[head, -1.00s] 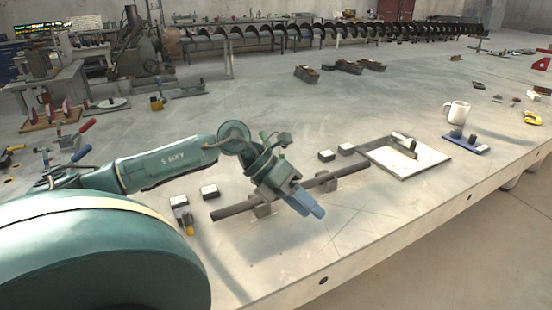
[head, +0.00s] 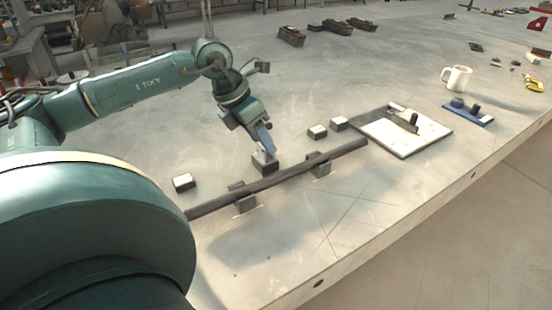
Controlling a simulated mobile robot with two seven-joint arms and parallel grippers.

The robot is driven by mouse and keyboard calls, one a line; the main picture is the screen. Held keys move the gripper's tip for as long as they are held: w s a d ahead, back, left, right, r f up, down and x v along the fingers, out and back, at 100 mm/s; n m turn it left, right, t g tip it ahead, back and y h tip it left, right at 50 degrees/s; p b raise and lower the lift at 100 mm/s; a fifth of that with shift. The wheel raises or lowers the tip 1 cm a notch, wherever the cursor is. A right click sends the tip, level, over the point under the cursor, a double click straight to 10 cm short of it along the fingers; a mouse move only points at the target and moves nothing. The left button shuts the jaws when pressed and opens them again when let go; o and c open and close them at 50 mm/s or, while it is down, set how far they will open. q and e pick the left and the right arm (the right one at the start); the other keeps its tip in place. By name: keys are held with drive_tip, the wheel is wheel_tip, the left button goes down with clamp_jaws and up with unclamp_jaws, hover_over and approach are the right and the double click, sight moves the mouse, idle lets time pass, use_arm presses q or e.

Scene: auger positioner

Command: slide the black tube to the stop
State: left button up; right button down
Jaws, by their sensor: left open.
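The black tube (head: 282,178) lies across the table, resting on two small supports (head: 245,203) and (head: 320,168). Its left end is hidden behind my own body. Its right end lies just short of a white plate (head: 420,142) with a dark bar on it; I cannot tell which part is the stop. My left gripper (head: 265,148) is open and points down on the far side of the tube, over a small dark block (head: 264,164). The fingers do not hold the tube; I cannot tell whether they touch the block. My right gripper is not in view.
Small light-topped blocks (head: 317,132), (head: 338,124) and (head: 184,182) stand behind the tube. A white mug (head: 457,78) and a blue holder (head: 468,111) are at the right. Dark parts (head: 340,27) lie far back. The table in front of the tube is clear.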

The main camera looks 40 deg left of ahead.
sight(275, 175)
use_arm(q)
drive_tip(key=x, duration=0.9)
drive_tip(key=shift+w+d+f+p, duration=0.1)
drive_tip(key=shift+f+p, duration=0.2)
drive_tip(key=shift+f, duration=0.1)
drive_tip(key=shift+x, duration=0.75)
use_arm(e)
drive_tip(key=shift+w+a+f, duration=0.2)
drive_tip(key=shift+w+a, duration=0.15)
use_arm(q)
drive_tip(key=c, duration=0.3)
clamp_jaws()
drive_tip(key=shift+r, duration=0.1)
drive_tip(key=shift+s+a, duration=0.35)
drive_tip(key=shift+s, duration=0.45)
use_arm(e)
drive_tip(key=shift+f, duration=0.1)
